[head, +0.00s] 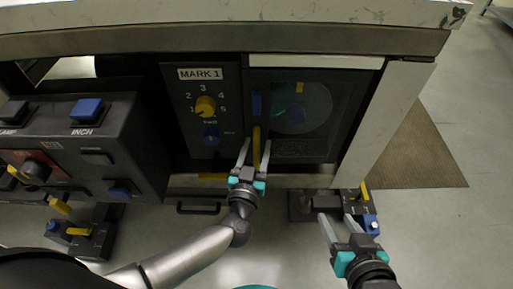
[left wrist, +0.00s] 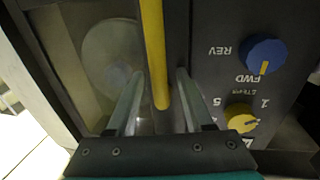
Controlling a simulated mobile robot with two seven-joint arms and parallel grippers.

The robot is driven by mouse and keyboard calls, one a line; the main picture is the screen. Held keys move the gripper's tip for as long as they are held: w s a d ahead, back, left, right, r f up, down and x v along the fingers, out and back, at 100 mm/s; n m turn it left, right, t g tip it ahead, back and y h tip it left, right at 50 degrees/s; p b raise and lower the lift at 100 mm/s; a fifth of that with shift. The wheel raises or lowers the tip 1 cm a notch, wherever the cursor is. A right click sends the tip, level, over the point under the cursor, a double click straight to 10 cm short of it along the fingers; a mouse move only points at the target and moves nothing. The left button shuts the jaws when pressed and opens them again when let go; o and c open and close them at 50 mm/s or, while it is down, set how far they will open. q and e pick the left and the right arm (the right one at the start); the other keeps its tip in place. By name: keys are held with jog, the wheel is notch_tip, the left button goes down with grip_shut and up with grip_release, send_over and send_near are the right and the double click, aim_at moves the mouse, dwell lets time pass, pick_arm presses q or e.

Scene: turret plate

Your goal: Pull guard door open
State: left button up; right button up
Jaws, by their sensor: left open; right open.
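The guard door (head: 345,100) is a dark see-through panel in the front of the machine and looks closed. A yellow upright handle (head: 256,135) is on its left side; it also shows in the left wrist view (left wrist: 153,45). My left gripper (head: 255,146) is open at the handle. In the left wrist view the bar lies between its two fingers (left wrist: 160,75), with a gap on both sides. A round plate (left wrist: 108,55) shows dimly behind the panel. My right gripper (head: 335,218) is open and empty, low at the right, away from the door.
Left of the door is the MARK 1 panel with a yellow knob (head: 205,106) and a blue FWD/REV knob (head: 211,136). A control box (head: 90,150) juts out at far left. A dark fixture with yellow lever (head: 364,193) sits near my right gripper.

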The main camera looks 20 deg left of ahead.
pick_arm(q)
jog(key=shift+c, duration=0.2)
grip_shut()
dwell(0.3)
dwell(1.1)
